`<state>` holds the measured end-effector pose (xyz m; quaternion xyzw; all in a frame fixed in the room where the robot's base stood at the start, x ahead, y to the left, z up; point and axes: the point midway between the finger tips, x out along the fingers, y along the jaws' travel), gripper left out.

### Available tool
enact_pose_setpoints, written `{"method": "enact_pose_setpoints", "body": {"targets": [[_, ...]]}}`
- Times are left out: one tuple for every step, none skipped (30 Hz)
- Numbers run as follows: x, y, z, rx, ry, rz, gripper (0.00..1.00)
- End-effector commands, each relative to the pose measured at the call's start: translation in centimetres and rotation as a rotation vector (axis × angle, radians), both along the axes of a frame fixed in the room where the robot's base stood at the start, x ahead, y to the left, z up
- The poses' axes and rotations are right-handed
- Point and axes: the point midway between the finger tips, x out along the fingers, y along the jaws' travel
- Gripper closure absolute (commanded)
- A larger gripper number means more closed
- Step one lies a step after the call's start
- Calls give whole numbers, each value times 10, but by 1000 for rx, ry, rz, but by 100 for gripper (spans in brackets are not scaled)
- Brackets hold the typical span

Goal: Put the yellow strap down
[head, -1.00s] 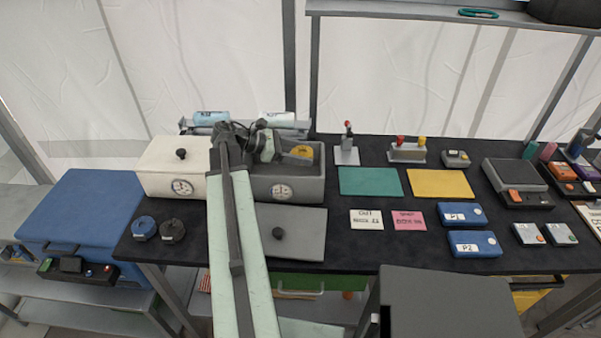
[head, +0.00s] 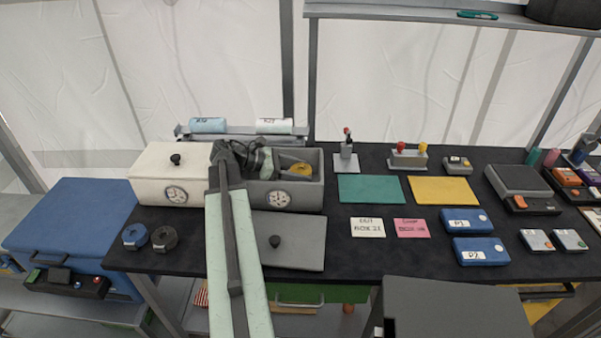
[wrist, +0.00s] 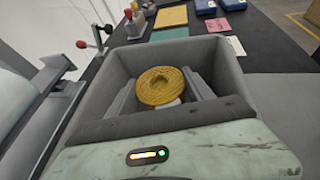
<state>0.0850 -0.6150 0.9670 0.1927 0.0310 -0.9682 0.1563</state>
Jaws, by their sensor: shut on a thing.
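The yellow strap (head: 300,168) is a rolled coil at the open grey box (head: 290,198) with a dial on its front. In the wrist view the coil (wrist: 160,86) sits between the two grey fingers of my gripper (wrist: 160,95), inside the walls of the grey box (wrist: 228,75). My gripper is shut on the coil. In the head view my gripper (head: 275,163) reaches into the box from the left, partly hidden by my arm. I cannot tell whether the coil touches the box floor.
A closed white box (head: 165,180) stands left of the grey one. A grey lid (head: 300,228) lies in front.

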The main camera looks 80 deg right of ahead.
Motion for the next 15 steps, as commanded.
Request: {"method": "enact_pose_setpoints", "body": {"targets": [[0,1,0,1,0,-2,83],[0,1,0,1,-1,-2,37],[0,1,0,1,-1,-2,26],[0,1,0,1,0,-2,18],[0,1,0,1,0,-2,18],[-1,1,0,1,0,-2,18],[-1,1,0,1,0,-2,18],[-1,1,0,1,0,-2,18],[-1,1,0,1,0,-2,18],[-1,1,0,1,0,-2,18],[-1,1,0,1,0,-2,18],[-1,1,0,1,0,-3,18],[-1,1,1,1,0,-3,18],[-1,1,3,1,0,-3,18],[-1,1,6,1,0,-3,18]]}}
